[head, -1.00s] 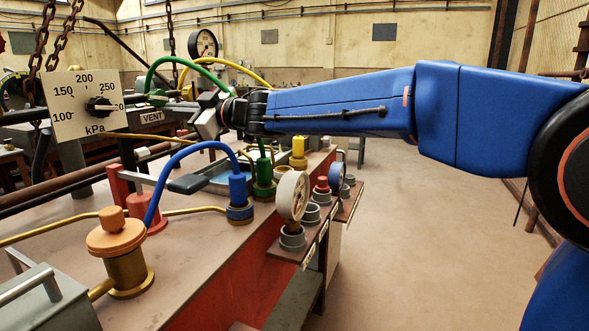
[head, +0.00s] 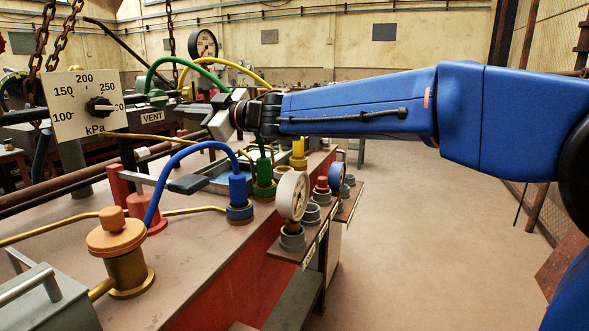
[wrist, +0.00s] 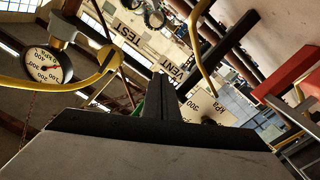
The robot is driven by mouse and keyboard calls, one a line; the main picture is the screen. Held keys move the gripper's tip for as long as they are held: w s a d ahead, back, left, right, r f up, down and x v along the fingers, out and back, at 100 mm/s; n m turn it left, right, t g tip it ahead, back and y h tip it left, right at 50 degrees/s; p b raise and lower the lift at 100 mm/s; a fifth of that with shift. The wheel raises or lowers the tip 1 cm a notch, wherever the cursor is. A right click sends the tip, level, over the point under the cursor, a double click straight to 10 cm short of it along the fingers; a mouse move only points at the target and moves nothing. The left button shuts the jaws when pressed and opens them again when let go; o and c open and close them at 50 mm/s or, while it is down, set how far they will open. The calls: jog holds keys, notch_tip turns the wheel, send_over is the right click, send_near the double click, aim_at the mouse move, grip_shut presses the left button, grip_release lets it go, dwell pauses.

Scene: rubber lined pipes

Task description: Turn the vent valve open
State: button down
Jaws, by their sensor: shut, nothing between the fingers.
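A pressure dial panel in kPa (head: 88,106) stands left of the valve.
Green and yellow hoses (head: 232,68) arch close behind my gripper. A blue hose (head: 190,150), a blue plug (head: 238,186) and a white gauge (head: 292,196) stand on the bench below. Chains (head: 172,40) hang behind the valve. The floor to the right is clear.

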jog(key=v, duration=0.3)
jog(key=shift+d, duration=0.1)
